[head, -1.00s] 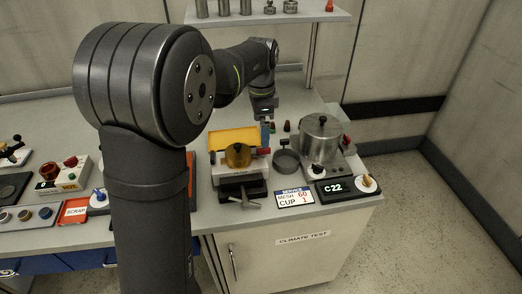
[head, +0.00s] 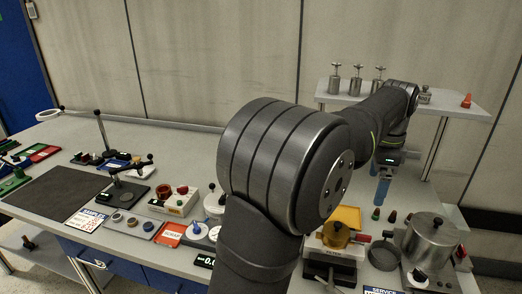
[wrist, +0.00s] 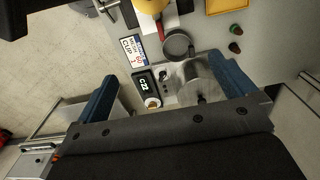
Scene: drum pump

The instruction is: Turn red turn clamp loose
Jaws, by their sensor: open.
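A small red part (head: 363,238) sits at the right of the yellow round body (head: 335,233) on a dark-based device at the bench's front right. It looks like the red turn clamp, but it is too small to be sure. In the wrist view a red bar (wrist: 161,28) shows beside the yellow body (wrist: 150,5), at the top edge. My gripper (head: 382,192) is open and empty, above the bench behind the device. Its blue fingers are spread wide in the wrist view, with the gap (wrist: 165,75) over the bench, apart from the red part.
A lidded metal pot (head: 430,238) stands right of the device, with a shallow round pan (wrist: 178,44) between them. A yellow tray (head: 347,214) lies behind the device. A raised shelf (head: 440,105) stands at the back right.

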